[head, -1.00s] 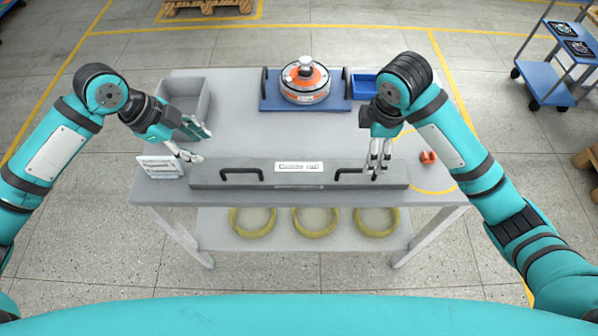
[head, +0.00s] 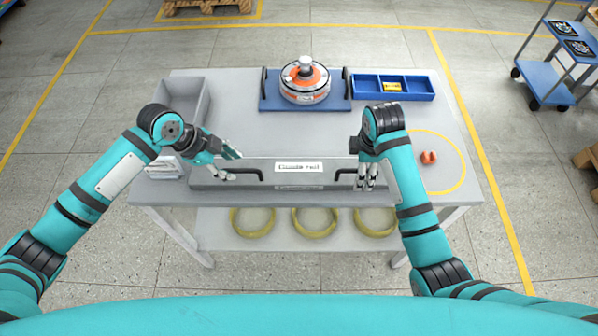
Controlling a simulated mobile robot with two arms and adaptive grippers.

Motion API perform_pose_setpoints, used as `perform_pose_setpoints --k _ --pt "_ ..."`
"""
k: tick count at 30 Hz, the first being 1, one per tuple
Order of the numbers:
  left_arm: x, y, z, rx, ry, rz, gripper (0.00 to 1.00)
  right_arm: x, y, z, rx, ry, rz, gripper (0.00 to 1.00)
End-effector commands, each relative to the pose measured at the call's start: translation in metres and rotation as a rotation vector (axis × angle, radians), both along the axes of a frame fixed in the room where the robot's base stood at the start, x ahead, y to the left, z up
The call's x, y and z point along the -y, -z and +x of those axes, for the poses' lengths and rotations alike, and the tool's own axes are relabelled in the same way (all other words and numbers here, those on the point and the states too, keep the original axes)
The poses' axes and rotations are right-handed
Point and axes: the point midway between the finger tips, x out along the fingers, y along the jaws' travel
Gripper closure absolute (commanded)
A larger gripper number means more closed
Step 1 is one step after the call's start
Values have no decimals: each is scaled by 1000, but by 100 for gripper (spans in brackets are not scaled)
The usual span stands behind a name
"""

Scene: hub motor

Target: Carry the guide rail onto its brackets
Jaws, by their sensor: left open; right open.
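The guide rail (head: 300,182) is a long grey bar with a white label, lying along the front edge of the table. It has a black left handle (head: 246,171) and a black right handle (head: 343,174). My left gripper (head: 234,166) is open, its fingertips just left of the left handle.
The hub motor (head: 304,82) sits on a blue plate at the back of the table (head: 300,128). A blue bin (head: 366,86) is to its right, a grey bin (head: 200,100) to its left. An orange part (head: 429,157) lies in a yellow circle. The table's middle is clear.

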Motion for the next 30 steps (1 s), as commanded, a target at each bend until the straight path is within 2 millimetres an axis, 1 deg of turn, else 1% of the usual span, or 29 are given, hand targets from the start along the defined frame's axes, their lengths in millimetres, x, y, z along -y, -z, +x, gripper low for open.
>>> perform_pose_setpoints --k 1,3,6,9,14,22,23,30 --pt "5 9 2 -3 0 -3 60 -1 10 1 -4 1 2 0" --pt "9 20 4 -2 0 -2 60 -1 22 3 -4 2 2 0" --pt "14 33 6 -3 -1 -1 60 -1 35 7 -3 1 1 0" --pt "17 41 8 0 0 -1 60 0 44 9 -1 1 1 0" --pt "20 47 9 0 0 -1 60 -1 51 10 0 0 1 0" --pt "20 48 9 0 0 0 60 -1 52 11 1 0 2 0" --pt "20 48 9 0 0 0 62 -1 52 11 1 0 2 3" --pt "20 48 9 0 0 0 94 -1 52 10 1 1 2 34"
